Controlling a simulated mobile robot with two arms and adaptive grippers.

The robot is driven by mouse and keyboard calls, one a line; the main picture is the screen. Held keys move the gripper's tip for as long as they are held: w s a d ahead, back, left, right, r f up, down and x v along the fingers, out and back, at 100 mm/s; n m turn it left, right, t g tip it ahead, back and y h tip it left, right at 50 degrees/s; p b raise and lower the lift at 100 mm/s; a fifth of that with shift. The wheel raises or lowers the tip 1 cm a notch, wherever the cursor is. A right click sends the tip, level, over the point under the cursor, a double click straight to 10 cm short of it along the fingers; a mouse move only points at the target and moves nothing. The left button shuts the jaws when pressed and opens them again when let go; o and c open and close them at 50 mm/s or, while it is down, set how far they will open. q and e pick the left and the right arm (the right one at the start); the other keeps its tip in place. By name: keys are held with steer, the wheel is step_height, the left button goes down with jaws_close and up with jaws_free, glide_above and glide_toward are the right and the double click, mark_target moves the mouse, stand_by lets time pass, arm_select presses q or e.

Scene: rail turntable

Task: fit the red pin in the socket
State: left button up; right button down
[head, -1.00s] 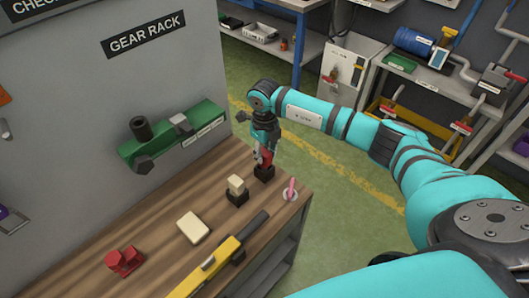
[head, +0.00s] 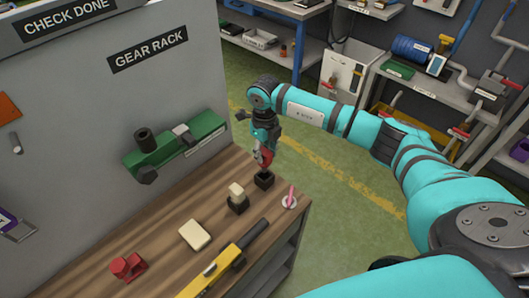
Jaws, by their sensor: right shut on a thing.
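My right gripper (head: 264,158) points down over the far right part of the wooden bench. It is shut on the red pin (head: 267,155), which is mostly hidden by the fingers. Right below it stands a small black block (head: 264,181), which looks like the socket. The pin's lower end is close above the block; its opening is too small to make out. My left gripper is not in view.
A black block with a cream piece (head: 237,195), a pink pin on a pale disc (head: 290,198), a cream block (head: 195,235), a yellow-and-black tool (head: 225,262) and a red part (head: 128,266) are on the bench. A green rack (head: 175,145) is on the panel.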

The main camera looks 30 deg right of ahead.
steer(key=shift+r, duration=0.6)
steer(key=shift+r+p, duration=1.75)
steer(key=shift+r, duration=0.75)
